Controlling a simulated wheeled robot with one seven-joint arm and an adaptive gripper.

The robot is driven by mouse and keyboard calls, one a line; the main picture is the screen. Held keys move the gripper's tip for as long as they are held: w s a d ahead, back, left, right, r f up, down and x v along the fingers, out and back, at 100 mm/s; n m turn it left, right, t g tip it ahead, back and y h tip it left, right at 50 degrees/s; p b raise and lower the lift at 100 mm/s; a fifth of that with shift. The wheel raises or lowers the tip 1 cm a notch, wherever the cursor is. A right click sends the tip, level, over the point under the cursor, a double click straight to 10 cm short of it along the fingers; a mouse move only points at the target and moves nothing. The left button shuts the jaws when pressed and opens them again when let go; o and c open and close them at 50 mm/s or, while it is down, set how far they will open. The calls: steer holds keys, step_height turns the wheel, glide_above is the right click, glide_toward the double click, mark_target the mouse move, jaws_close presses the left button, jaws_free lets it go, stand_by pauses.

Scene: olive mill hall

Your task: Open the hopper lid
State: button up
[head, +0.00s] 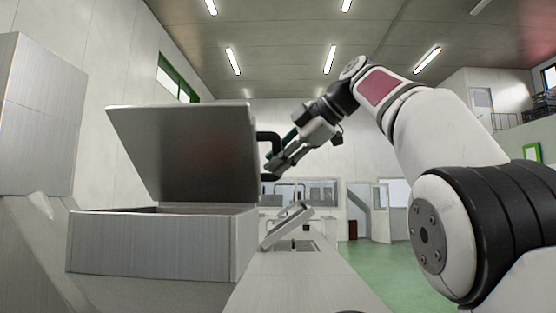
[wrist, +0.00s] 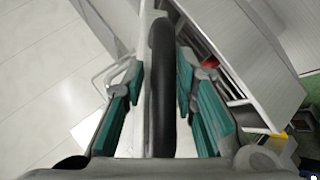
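The hopper lid (head: 185,150) is a flat grey metal panel standing raised and tilted up from the grey hopper box (head: 160,242). The hopper's mouth shows as a dark reddish slit below it. A black bar handle (head: 268,142) sticks out from the lid's right edge. My gripper (head: 272,169) is at the handle's lower part. In the wrist view, the black handle (wrist: 162,90) runs between the teal-padded fingers of my gripper (wrist: 160,85). A narrow gap shows between the left pad and the handle; the right pad is close beside it. The fingers look open around the handle.
A pale bench (head: 305,283) with a tilted grey panel (head: 287,226) runs right of the hopper. A grey metal cabinet (head: 40,115) stands at the left. The green floor (head: 400,285) is clear at the right, towards a door at the back.

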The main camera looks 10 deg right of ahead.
steer(key=shift+o, duration=0.4)
steer(key=shift+f, duration=0.1)
steer(key=s+d+r, duration=0.2)
steer(key=s+d, duration=0.9)
steer(key=shift+s+d+r, duration=0.2)
steer(key=shift+d+r, duration=0.1)
steer(key=shift+r, duration=0.1)
